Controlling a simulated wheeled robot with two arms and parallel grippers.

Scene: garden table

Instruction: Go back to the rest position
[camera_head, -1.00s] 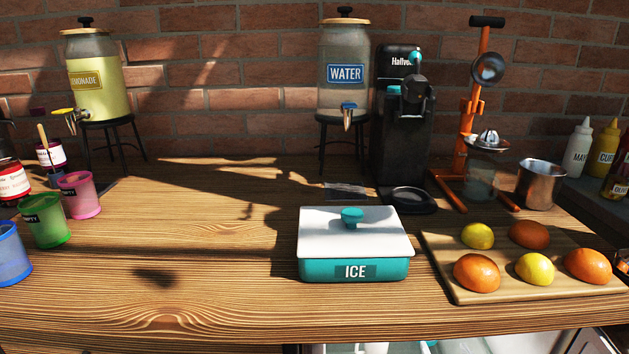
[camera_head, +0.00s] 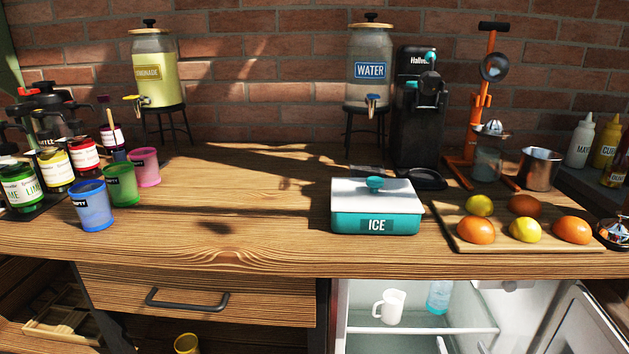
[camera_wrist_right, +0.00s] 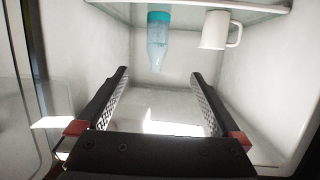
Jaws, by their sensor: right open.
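My right gripper (camera_wrist_right: 160,74) shows in the right wrist view with its two fingers well apart and nothing between them. Beyond the fingers are pale fridge walls. A clear blue bottle with a teal cap (camera_wrist_right: 158,42) and a white mug (camera_wrist_right: 214,30) show near the top of that view, apart from the fingers. In the head view, the mug (camera_head: 390,307) and the bottle (camera_head: 438,297) are inside the open fridge (camera_head: 450,326) under the counter. I cannot make out the right gripper clearly in the head view. My left gripper is not in view.
The wooden counter (camera_head: 262,228) holds a teal ice box (camera_head: 376,221), a board of fruit (camera_head: 487,243), dispensers, a juicer and coloured cups (camera_head: 92,206). A closed drawer (camera_head: 200,292) is below. The open fridge door (camera_head: 585,315) stands at lower right.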

